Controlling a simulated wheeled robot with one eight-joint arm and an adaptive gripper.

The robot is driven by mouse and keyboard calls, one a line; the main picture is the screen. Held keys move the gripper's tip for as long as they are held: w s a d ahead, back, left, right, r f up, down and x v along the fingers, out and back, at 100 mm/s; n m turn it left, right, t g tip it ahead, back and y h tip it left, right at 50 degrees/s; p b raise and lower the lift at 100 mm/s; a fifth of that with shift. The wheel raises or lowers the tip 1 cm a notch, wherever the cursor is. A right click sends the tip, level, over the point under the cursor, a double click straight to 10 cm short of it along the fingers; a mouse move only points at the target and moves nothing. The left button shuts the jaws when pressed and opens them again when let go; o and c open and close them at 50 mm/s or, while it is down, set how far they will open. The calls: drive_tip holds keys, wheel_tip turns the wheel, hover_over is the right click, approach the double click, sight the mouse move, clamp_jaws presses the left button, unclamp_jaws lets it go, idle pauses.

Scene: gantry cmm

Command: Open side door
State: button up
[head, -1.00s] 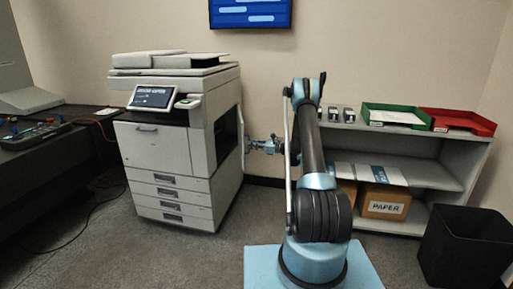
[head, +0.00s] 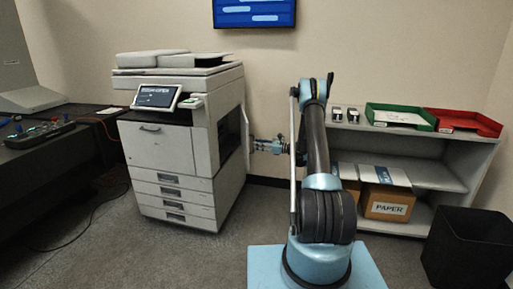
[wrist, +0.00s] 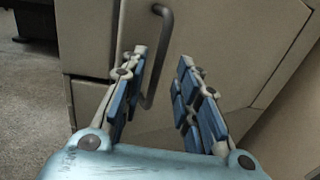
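The white copier (head: 165,150) stands left of my arm in the head view. Its side door (head: 247,135) shows as a thin pale panel on the right flank, seen nearly edge-on, with a dark area beside it; it looks slightly ajar. In the wrist view the side door (wrist: 210,30) fills much of the picture and bears a grey bent bar handle (wrist: 165,45). My gripper (wrist: 162,57) is open, its blue-padded fingers on either side of the handle. My gripper (head: 268,146) also shows beside the door in the head view.
A grey shelf (head: 440,175) with green (head: 400,115) and red (head: 465,122) trays and paper boxes (head: 388,203) stands right of my arm. A black bin (head: 468,245) is at far right. A dark desk (head: 50,155) stands left. Floor before the copier is clear.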

drive_tip(key=v, duration=1)
drive_tip(key=shift+d, duration=0.2)
drive_tip(key=shift+c, duration=0.3)
